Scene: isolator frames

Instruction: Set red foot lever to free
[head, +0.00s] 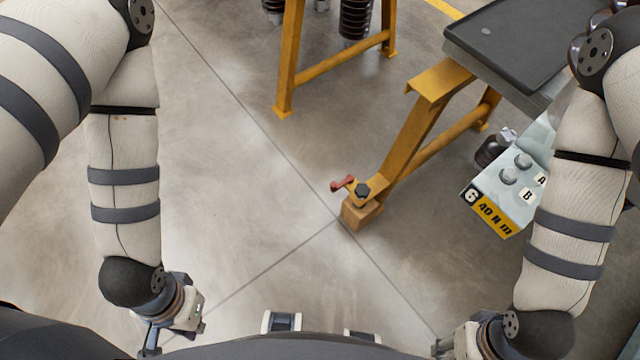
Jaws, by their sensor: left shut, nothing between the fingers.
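The red foot lever (342,184) is a small red piece at the foot of a yellow steel frame (423,122). It sits beside a dark hex bolt (362,190) and sticks out to the left, above a tan block (359,214) on the floor. My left gripper (172,342) is at the lower left, shut and empty, well apart from the lever. My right gripper (440,348) is at the bottom edge right of the middle; its fingers are mostly cut off or hidden. Neither gripper touches the lever.
A dark tray (520,40) rests at the upper right. A pale box marked "6" and "40 N m" (497,205) with bolts stands right of the frame's foot, near my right arm. Another yellow frame (290,60) stands at the back. The floor left of the lever is clear.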

